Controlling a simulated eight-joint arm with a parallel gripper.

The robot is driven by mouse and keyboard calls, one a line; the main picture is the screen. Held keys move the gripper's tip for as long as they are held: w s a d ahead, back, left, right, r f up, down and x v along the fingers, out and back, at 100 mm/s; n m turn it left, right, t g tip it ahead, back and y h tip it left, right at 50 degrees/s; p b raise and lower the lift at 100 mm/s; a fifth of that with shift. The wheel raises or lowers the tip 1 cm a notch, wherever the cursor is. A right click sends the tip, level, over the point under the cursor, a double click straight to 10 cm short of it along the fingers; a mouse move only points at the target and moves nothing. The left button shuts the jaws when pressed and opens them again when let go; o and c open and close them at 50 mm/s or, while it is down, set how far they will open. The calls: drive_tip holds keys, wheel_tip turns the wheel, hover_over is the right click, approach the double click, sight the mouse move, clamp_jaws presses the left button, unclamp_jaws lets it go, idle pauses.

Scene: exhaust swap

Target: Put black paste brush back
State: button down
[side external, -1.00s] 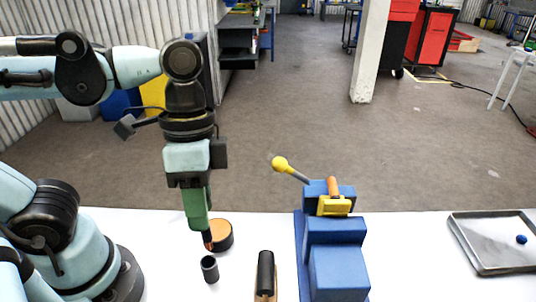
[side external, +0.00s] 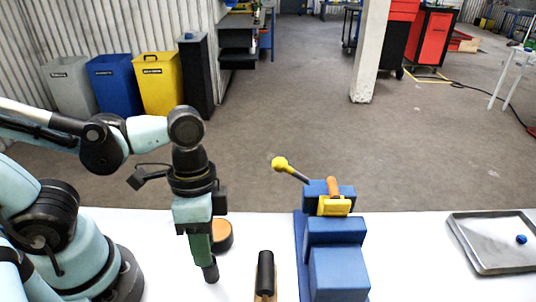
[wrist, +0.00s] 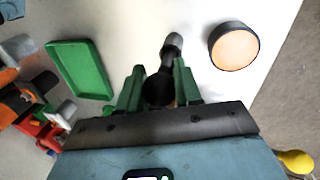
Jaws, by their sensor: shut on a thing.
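My gripper (wrist: 158,88) is shut on the black paste brush, with its green fingers on either side. The brush's round black end (wrist: 157,91) faces the wrist camera, and its narrower dark shaft runs away toward a small dark grey cup (wrist: 174,40). The shaft meets the cup in this view; how deep its lower end sits inside is hidden. In the side view, my gripper (side external: 206,262) points down directly over the cup (side external: 210,273), with the fingers close to its rim. The brush is hidden there by the fingers.
An orange-topped black round tin (side external: 222,234) stands just behind the gripper. A black-handled tool (side external: 265,272) and a blue stepped fixture (side external: 338,268) with a yellow-knobbed lever stand right. A metal tray (side external: 480,262) lies far right. The wrist view shows a green tray (wrist: 80,68).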

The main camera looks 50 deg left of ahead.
drive_tip(key=shift+f, duration=0.25)
drive_tip(key=c, duration=0.8)
unclamp_jaws()
drive_tip(key=shift+r, duration=0.1)
drive_tip(key=v, duration=1.2)
drive_tip(key=w+a+f+n+t, duration=0.2)
drive_tip(key=w+a+t, duration=0.1)
drive_tip(key=w+a+f+n+t+y, duration=0.1)
drive_tip(key=w+a+n+t, duration=0.2)
drive_tip(key=w+a+f+n+t, duration=0.2)
drive_tip(key=w+a, duration=0.1)
drive_tip(key=w, duration=0.1)
drive_tip(key=shift+a+f+n+t+y, duration=0.15)
drive_tip(key=shift+f+n+t+y, duration=0.15)
drive_tip(key=shift+n+t+y, duration=0.1)
